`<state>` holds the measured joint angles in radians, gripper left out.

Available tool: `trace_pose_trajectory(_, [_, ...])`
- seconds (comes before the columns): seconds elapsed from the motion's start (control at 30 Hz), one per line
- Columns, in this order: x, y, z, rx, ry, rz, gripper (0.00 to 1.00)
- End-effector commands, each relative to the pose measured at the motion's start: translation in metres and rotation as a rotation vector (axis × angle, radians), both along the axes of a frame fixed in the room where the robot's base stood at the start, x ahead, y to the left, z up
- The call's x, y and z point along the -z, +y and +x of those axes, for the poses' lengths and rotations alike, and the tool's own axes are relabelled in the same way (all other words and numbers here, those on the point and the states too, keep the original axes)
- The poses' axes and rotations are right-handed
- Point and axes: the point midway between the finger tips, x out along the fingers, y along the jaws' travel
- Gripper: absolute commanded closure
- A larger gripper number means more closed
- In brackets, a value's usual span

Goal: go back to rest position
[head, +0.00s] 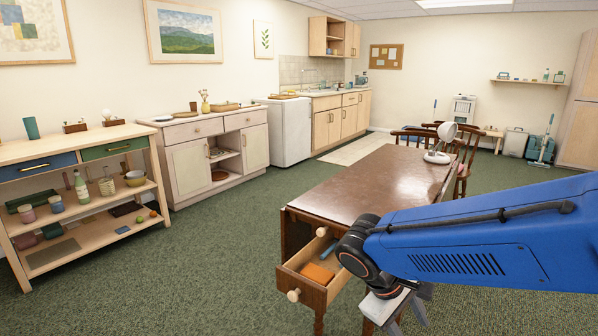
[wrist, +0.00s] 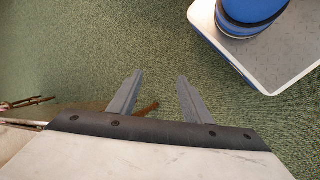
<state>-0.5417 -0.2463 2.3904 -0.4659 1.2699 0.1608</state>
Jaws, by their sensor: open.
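My gripper (wrist: 158,80) shows in the wrist view with its two grey fingers apart and nothing between them. It hangs over the green carpet (wrist: 120,35). In the head view my blue arm reaches in from the right, and the gripper (head: 400,310) is partly seen low beside the table's near end, below the dark wrist joint. The brown wooden table (head: 375,180) has an open drawer (head: 308,290) at its near end. An orange item (head: 318,273) lies in that drawer, close to the left of my wrist.
A white lamp-like object (head: 438,157) stands on the table's far part, with chairs (head: 465,150) behind. A shelf unit (head: 85,205) and a cabinet (head: 205,155) line the left wall. Open carpet (head: 215,245) lies between them and the table.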

Motion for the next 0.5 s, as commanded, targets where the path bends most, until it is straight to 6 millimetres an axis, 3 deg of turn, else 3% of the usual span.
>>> trace_pose_trajectory(0.2, [-0.010,-0.026,-0.026,0.140,-0.087,0.185,0.56])
trace_pose_trajectory(0.5, [-0.023,-0.045,-0.056,0.309,-0.258,0.410,0.56])
